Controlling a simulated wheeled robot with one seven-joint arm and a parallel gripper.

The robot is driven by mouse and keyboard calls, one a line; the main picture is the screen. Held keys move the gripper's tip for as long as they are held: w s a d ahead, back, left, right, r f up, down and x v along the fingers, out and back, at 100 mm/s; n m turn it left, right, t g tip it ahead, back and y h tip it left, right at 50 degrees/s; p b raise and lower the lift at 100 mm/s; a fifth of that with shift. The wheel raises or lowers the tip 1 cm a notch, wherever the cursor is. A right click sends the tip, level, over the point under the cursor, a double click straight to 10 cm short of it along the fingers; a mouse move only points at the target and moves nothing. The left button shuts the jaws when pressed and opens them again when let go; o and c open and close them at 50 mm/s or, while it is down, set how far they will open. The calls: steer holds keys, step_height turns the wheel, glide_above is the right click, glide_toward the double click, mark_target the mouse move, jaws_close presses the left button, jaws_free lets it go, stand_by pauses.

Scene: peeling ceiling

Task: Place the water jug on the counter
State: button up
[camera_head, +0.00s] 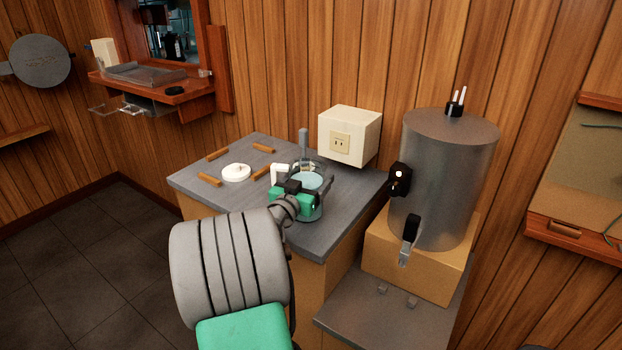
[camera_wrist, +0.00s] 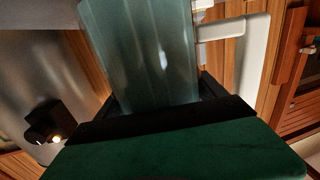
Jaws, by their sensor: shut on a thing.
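The water jug (camera_head: 311,181) is a clear glass vessel with bluish contents and a white handle (camera_head: 280,172). It is upright over the grey counter (camera_head: 340,222), near its right part. I cannot tell whether its base touches the top. My gripper (camera_head: 304,188), green and black, is shut on the jug from the near side and hides part of it. In the wrist view the jug (camera_wrist: 150,50) fills the upper middle, between the black fingers (camera_wrist: 165,103).
A white round dish (camera_head: 236,173) and several brown sticks (camera_head: 209,180) lie on the counter's left. A steel urn (camera_head: 443,180) with a tap stands at the right on a yellowish block (camera_head: 410,258). A white outlet box (camera_head: 349,136) is on the wall behind.

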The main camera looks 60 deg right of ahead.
steer(key=shift+f, duration=0.2)
steer(key=o, duration=1.5)
steer(key=shift+r, duration=0.1)
